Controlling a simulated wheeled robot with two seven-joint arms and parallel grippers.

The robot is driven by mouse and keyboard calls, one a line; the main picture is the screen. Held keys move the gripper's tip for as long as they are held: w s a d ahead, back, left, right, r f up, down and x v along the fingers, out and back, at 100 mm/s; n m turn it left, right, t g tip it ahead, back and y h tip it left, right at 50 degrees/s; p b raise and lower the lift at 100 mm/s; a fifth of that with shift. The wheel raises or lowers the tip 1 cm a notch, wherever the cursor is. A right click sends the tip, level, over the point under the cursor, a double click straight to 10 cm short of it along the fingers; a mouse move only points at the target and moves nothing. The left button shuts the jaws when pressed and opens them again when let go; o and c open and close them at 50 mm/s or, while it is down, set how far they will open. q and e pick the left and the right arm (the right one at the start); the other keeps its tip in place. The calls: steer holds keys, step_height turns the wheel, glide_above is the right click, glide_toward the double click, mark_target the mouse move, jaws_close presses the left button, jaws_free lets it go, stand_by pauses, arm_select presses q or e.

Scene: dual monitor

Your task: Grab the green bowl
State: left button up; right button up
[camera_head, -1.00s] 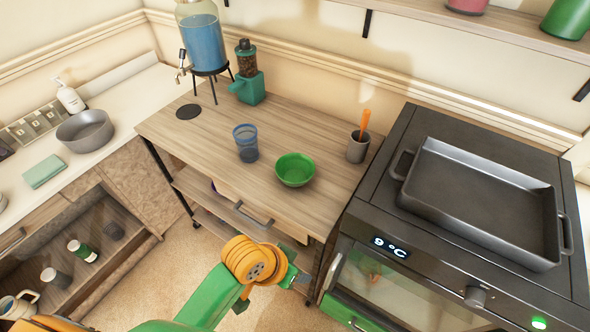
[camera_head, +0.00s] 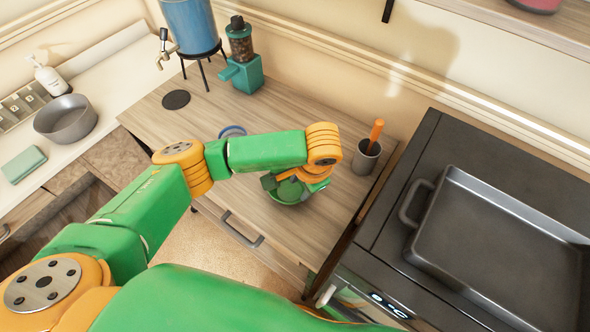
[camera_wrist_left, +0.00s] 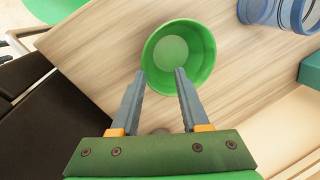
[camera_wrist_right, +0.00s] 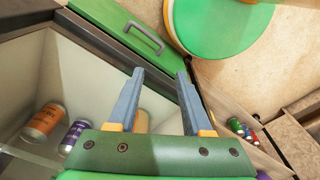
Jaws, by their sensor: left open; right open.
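The green bowl (camera_head: 288,193) sits on the wooden counter, mostly hidden under my left wrist in the head view. In the left wrist view the whole bowl (camera_wrist_left: 180,58) shows, seen from above and empty. My left gripper (camera_wrist_left: 160,74) is open above the counter, with its fingertips over the near side of the bowl. I cannot tell whether they touch it. My right gripper (camera_wrist_right: 157,74) is open and empty in the right wrist view, low by an open-topped compartment and a drawer handle. It is not visible in the head view.
A blue glass (camera_wrist_left: 282,12) stands near the bowl. A grey cup (camera_head: 366,157) with an orange-handled utensil stands to the right, beside the oven with its black tray (camera_head: 500,245). A teal grinder (camera_head: 241,72) and a blue dispenser (camera_head: 190,26) stand at the back.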

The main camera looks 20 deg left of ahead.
mark_target(298, 200)
arm_select(q)
steer(key=shift+s+f, duration=0.9)
steer(key=shift+f, duration=0.25)
steer(key=x, duration=0.2)
steer(key=shift+d+f, duration=0.1)
steer(key=shift+f, duration=0.2)
steer(key=shift+w+f, duration=0.25)
steer(key=shift+w, duration=0.2)
steer(key=shift+s+r, duration=0.15)
steer(key=shift+s, duration=0.05)
jaws_close()
arm_select(e)
steer(key=shift+s+a+r, duration=0.1)
steer(key=shift+s+r, duration=0.15)
steer(key=shift+s, duration=0.75)
